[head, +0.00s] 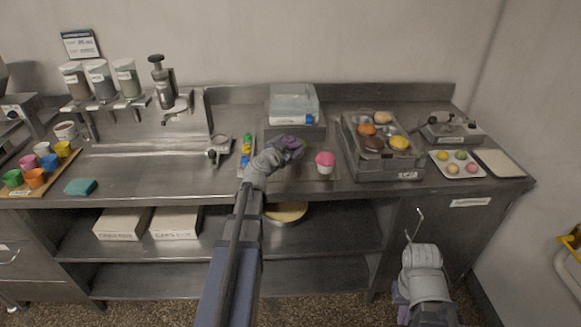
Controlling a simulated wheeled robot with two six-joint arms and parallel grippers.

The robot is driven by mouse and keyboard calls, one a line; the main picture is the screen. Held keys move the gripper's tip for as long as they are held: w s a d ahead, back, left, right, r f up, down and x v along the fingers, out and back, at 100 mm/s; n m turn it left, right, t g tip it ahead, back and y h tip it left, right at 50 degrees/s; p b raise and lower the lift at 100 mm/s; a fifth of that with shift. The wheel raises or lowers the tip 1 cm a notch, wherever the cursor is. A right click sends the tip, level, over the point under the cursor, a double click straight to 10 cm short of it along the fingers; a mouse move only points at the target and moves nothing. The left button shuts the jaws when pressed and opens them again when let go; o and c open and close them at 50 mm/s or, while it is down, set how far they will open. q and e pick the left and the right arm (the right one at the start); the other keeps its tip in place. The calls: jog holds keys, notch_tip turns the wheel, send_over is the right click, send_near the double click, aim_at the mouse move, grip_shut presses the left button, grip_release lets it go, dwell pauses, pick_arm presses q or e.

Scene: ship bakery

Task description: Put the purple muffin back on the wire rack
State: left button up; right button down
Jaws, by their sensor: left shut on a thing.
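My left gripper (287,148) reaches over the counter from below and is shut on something. Purple shows at its tip, which fits the purple muffin, but the jaws hide most of it and I cannot make out its shape. A pink-topped muffin (325,159) stands just right of the gripper, apart from it.
A metal crate (384,173) with several round baked goods stands to the right. Beyond it are a tray of small coloured pieces (441,170) and a pale board (498,163). A clear-lidded box (294,105) stands behind the gripper. Small coloured items (246,146) lie left.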

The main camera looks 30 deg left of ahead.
aim_at(290, 168)
pick_arm(q)
notch_tip(290, 168, down, 2)
jog(key=shift+f+b, duration=0.1)
jog(key=shift+b, duration=0.3)
pick_arm(e)
notch_tip(290, 168, down, 2)
jog(key=shift+f, duration=0.1)
pick_arm(q)
notch_tip(290, 168, down, 4)
jog(key=b, duration=0.3)
jog(key=shift+r+b, duration=0.2)
jog(key=shift+b, duration=0.15)
pick_arm(e)
notch_tip(290, 168, down, 4)
jog(key=shift+r, duration=0.2)
pick_arm(q)
jog(key=shift+f, duration=0.15)
jog(key=o, duration=0.8)
pick_arm(e)
jog(key=shift+f, duration=0.15)
